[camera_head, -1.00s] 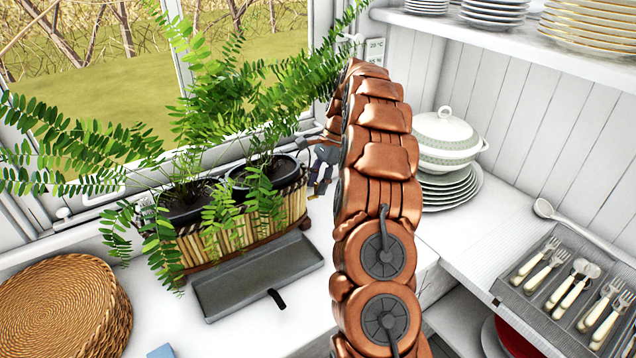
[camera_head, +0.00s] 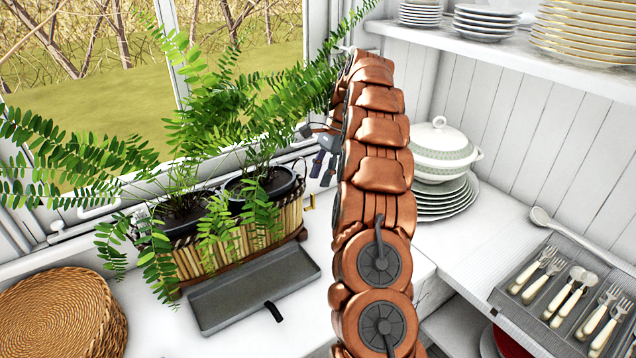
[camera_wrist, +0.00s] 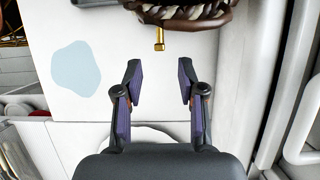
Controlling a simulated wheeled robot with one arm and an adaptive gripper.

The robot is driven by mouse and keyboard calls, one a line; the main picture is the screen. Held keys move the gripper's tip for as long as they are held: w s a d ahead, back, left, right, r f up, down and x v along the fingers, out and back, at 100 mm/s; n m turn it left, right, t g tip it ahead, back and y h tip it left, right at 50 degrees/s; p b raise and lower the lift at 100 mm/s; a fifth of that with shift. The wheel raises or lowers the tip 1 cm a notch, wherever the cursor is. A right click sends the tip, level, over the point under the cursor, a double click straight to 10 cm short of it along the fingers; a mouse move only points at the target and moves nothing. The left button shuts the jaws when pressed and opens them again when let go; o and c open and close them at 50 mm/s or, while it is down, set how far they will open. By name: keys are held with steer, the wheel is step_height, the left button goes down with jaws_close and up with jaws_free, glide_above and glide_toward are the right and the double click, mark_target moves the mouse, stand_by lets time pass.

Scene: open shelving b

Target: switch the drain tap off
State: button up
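A small brass tap (camera_head: 309,202) shows at the right end of the bamboo planter (camera_head: 240,238), low by the white counter. In the wrist view the tap (camera_wrist: 159,38) sticks out below the planter's dark woven edge (camera_wrist: 190,14), with a short end pointing toward my gripper. My gripper (camera_head: 323,167) is above and behind the tap in the head view, partly hidden by my copper arm. In the wrist view my gripper (camera_wrist: 160,75) is open and empty, its purple-padded fingers apart. The tap lies beyond the fingertips, roughly centred between them, not touched.
A grey tray (camera_head: 255,288) lies in front of the planter. Ferns overhang the planter. A woven basket stack (camera_head: 60,315) stands at left. A tureen (camera_head: 440,150) on plates and a cutlery tray (camera_head: 500,290) are at right. A pale blue patch (camera_wrist: 75,80) shows on the white surface.

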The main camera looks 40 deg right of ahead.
steer(key=shift+d+r, duration=0.25)
steer(key=shift+r, duration=0.4)
stand_by(0.3)
